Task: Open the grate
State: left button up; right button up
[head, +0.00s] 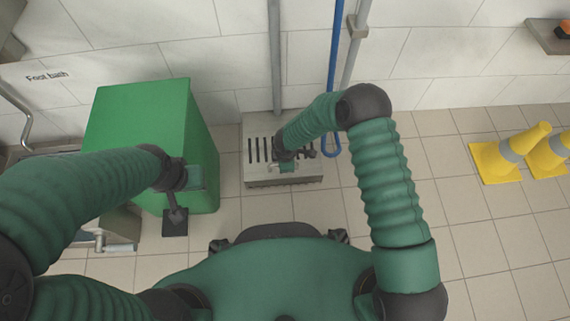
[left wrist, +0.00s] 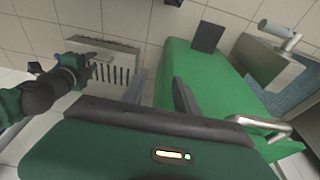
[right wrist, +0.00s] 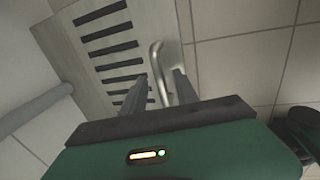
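The grate (head: 262,150) is a light metal panel with dark slots, low by the back wall; it also shows in the left wrist view (left wrist: 108,72) and the right wrist view (right wrist: 95,40). A curved metal handle (right wrist: 155,62) stands at one edge of the grate. My right gripper (right wrist: 161,76) is over this edge, with its fingers apart and the handle between them; I cannot tell whether they touch it. The head view shows my right gripper (head: 288,167) from above, hiding part of the grate. My left gripper (left wrist: 158,84) is open and empty beside the green box.
A green box (head: 140,105) stands left of the grate, with a black pad (head: 175,226) at its front. A grey pipe (head: 275,55) and a blue hose (head: 334,50) run down the wall behind. Tiled floor is clear between grate and cones.

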jog(key=shift+c, duration=0.2)
grip_shut()
dwell(1.2)
